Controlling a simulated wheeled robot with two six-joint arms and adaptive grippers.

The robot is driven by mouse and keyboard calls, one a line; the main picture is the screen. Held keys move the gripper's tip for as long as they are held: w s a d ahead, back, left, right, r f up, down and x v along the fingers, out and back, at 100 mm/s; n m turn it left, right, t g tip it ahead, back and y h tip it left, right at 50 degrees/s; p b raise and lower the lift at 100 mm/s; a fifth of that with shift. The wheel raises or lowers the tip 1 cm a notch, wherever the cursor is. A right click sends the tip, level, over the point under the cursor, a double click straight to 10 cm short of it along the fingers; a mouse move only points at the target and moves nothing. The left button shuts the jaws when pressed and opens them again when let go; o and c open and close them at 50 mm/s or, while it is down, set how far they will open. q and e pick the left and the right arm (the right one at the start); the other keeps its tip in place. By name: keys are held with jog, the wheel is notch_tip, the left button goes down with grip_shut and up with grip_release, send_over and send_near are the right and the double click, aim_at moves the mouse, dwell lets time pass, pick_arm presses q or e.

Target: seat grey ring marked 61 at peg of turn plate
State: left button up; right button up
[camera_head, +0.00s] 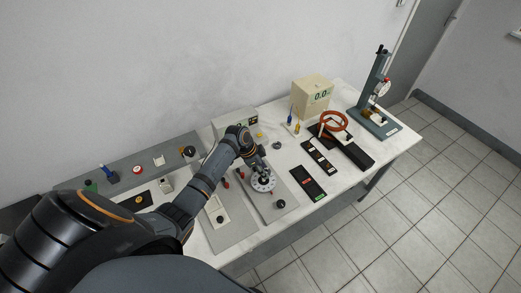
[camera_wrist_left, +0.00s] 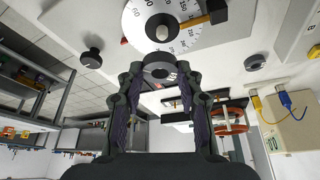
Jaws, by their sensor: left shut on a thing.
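The turn plate (camera_head: 265,186) is a white disc with printed numbers on a grey base plate near the table's front. In the left wrist view it is the white dial (camera_wrist_left: 140,17), with a short light peg (camera_wrist_left: 162,32) in a dark hub. My left gripper (camera_wrist_left: 160,76) is shut on a grey ring (camera_wrist_left: 157,71), whose hole shows between the fingertips. A small pale mark shows on the ring, too small to read. The ring appears beside the peg, not around it; its height above the plate is unclear. In the head view my gripper (camera_head: 259,172) hides the ring. My right gripper is out of view.
A black knob (camera_head: 280,204) stands on the base plate near the dial. A dark round piece (camera_head: 277,145) lies behind it.

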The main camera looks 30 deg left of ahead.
pick_arm(q)
jog(key=shift+w+a+r, duration=0.2)
jog(key=shift+w+a, duration=0.1)
jog(key=shift+a, duration=0.25)
jog(key=shift+r, duration=0.2)
jog(key=shift+s+d+r, duration=0.4)
jog(key=shift+s+r, duration=0.05)
jog(key=shift+s, duration=0.1)
jog(key=shift+w+a+p, duration=0.15)
jog(key=shift+a+p, duration=0.05)
jog(key=shift+p, duration=0.15)
notch_tip(320, 180, down, 3)
jog(key=shift+r+b, duration=0.1)
jog(key=shift+b, duration=0.9)
jog(key=shift+d+f+b, duration=0.1)
jog(key=shift+f+b, duration=0.4)
jog(key=shift+f, duration=0.45)
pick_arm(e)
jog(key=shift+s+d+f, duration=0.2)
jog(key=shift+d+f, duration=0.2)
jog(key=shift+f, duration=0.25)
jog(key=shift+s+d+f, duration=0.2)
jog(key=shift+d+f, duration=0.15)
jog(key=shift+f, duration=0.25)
